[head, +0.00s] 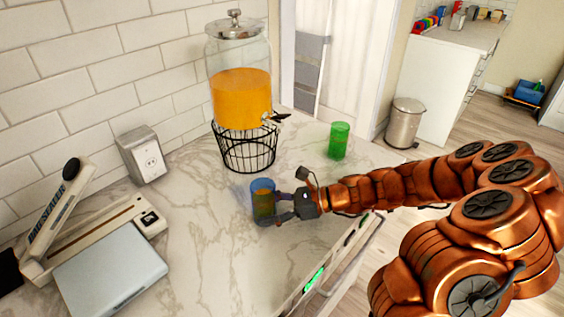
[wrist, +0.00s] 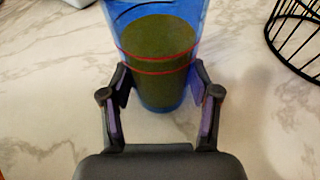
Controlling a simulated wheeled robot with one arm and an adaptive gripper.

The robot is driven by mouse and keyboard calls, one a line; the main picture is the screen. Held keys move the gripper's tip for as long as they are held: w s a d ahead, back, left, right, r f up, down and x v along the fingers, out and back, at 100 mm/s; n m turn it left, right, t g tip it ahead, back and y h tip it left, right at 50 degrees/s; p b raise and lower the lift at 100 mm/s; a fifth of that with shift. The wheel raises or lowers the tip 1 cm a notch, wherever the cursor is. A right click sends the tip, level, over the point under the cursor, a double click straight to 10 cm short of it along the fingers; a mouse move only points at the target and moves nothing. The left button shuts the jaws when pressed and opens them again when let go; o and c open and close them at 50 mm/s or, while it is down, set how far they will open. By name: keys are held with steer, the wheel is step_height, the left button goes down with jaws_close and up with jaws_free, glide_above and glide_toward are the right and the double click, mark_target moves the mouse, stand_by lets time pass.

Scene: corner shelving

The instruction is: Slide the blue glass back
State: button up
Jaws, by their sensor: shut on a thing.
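The blue glass (head: 263,199) stands upright on the marble counter, left of the green glass and in front of the drink dispenser's wire stand. In the wrist view the blue glass (wrist: 157,60) is see-through, with a dark olive content and red bands. My gripper (head: 282,207) reaches it from the right. In the wrist view my gripper (wrist: 163,92) has one finger on each side of the glass, shut on it near its lower half. The tips' far side is partly hidden by the glass.
A glass dispenser (head: 240,98) of orange drink stands on a black wire stand (head: 246,148) behind. A green glass (head: 339,141) is to the right. A sealer (head: 95,240) and an outlet box (head: 141,155) are at left. Bare counter (head: 215,260) lies in front.

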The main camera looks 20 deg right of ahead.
steer(key=shift+s+a, duration=0.4)
steer(key=shift+a, duration=0.2)
steer(key=shift+s+a, duration=0.4)
steer(key=shift+a, duration=0.2)
stand_by(0.7)
steer(key=o, duration=0.9)
steer(key=shift+o, duration=0.2)
steer(key=shift+d, duration=0.1)
